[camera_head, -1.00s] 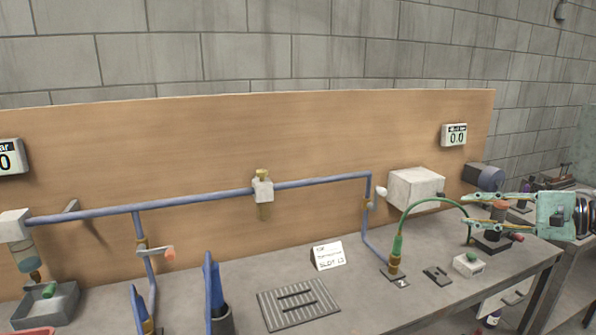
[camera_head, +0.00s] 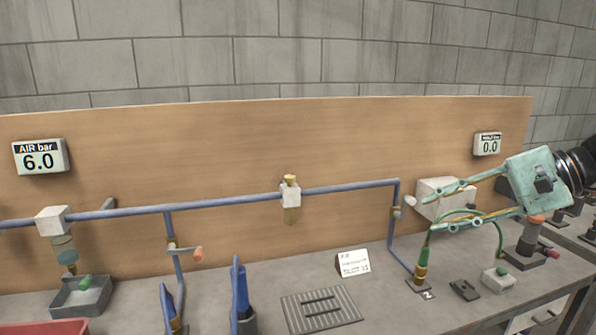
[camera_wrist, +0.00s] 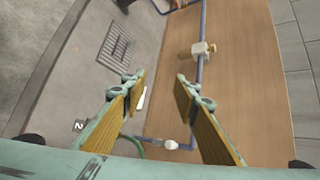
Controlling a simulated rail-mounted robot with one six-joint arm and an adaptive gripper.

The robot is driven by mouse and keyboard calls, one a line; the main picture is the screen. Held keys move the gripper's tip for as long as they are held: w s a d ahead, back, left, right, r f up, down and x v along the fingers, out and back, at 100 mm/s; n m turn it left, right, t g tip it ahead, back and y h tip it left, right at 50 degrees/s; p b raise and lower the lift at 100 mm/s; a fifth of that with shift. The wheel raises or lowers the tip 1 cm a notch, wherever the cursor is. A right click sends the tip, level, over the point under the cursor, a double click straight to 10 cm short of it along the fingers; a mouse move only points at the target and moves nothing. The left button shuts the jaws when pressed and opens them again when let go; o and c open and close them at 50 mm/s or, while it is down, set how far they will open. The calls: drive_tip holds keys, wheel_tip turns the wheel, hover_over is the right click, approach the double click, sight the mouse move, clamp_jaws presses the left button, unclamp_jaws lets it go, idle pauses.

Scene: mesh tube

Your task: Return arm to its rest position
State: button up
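My gripper (camera_head: 445,207) is at the right in the head view, above the bench and in front of the white box (camera_head: 440,196). Its two green fingers point left and stand well apart. In the wrist view, my gripper (camera_wrist: 160,88) shows yellow-lined fingers spread open with nothing held between them. The wooden backboard (camera_wrist: 240,60) and the bench top (camera_wrist: 95,25) lie beyond the fingers. My fingers partly hide the white box and the green hose (camera_head: 455,213) in the head view.
A blue pipe (camera_head: 240,200) with a brass-topped valve (camera_head: 290,192) runs along the backboard. A slotted grey plate (camera_head: 320,309), a small sign (camera_head: 353,263), a green-and-brass fitting (camera_head: 421,268) and a green-button box (camera_head: 498,279) stand on the bench. The left gauge (camera_head: 40,156) reads 6.0.

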drive_tip(key=s+a+r+n+g+h+p, duration=0.1)
drive_tip(key=s+a+r+n+g+h, duration=0.1)
drive_tip(key=s+a, duration=0.85)
drive_tip(key=s+a+r+n+g+h+p, duration=0.1)
drive_tip(key=s+a+r+g+h, duration=0.1)
drive_tip(key=s+a, duration=0.85)
drive_tip(key=s+d+f+n+h, duration=0.2)
drive_tip(key=s, duration=0.8)
drive_tip(key=s+d+f+n+t+h+b, duration=0.3)
drive_tip(key=d+f+n+h+b, duration=0.1)
drive_tip(key=d, duration=0.3)
drive_tip(key=shift+s+f+n+b, duration=0.4)
drive_tip(key=shift+f+n+b, duration=0.1)
drive_tip(key=shift+n, duration=0.3)
drive_tip(key=shift+d+r+h, duration=0.1)
drive_tip(key=shift+d+h, duration=0.05)
drive_tip(key=shift+h, duration=0.15)
